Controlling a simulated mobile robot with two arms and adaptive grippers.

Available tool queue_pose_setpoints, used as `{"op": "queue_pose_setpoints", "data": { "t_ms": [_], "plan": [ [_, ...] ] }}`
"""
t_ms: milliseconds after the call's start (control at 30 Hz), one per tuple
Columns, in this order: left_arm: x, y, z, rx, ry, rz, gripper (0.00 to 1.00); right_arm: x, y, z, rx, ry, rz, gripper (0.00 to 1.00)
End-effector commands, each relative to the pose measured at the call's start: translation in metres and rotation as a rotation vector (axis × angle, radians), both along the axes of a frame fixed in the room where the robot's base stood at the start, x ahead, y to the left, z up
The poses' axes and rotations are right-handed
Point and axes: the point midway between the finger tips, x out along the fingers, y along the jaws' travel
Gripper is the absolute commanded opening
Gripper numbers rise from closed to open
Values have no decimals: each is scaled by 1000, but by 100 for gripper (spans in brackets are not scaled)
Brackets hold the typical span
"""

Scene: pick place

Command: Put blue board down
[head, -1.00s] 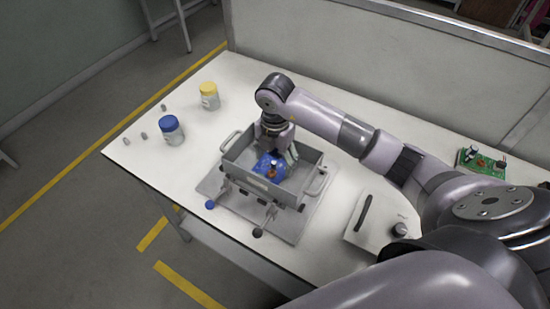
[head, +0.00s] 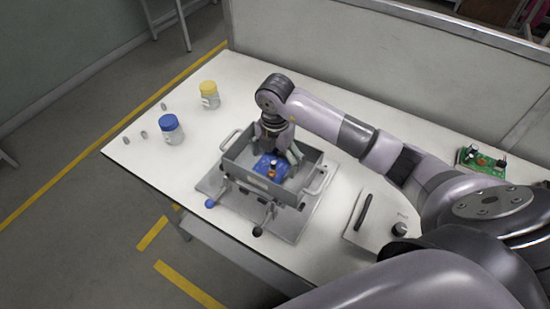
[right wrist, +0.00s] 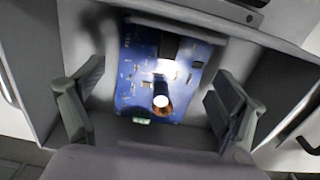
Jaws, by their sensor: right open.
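The blue board (head: 270,167) lies inside the grey metal box (head: 243,184) on the table. It carries a copper-coloured round part and dark chips. In the right wrist view the blue board (right wrist: 136,75) lies between and beyond my spread fingers. My right gripper (head: 279,153) is inside the box, just over the board. In the right wrist view its fingers (right wrist: 155,110) are wide apart, one on each side of the board, with gaps to its edges. My left gripper is not in view.
The box has side handles and sits on a plate with knobs. A blue-lidded jar (head: 171,130) and a yellow-lidded jar (head: 209,96) stand at the left. A green board (head: 482,160) lies at the right. A flat panel with a black handle (head: 363,212) lies right of the box.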

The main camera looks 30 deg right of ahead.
Motion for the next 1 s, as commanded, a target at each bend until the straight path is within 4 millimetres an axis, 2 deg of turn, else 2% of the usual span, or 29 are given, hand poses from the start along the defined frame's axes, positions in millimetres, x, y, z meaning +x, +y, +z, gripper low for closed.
{"op": "queue_pose_setpoints", "data": {
  "t_ms": [167, 467, 600, 800, 1000],
  "plan": [
    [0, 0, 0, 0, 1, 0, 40, 2, 0, 16, 1, -5, 0, 90],
    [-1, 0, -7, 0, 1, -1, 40, 2, 0, 80, 0, -7, 1, 90],
    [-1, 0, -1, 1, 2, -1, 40, 1, -1, 107, -2, -4, 1, 90],
    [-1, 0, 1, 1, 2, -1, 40, 0, 0, 122, 0, -1, 0, 90],
    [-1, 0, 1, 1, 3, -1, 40, 0, 0, 123, 1, 1, 0, 90]
  ]
}}
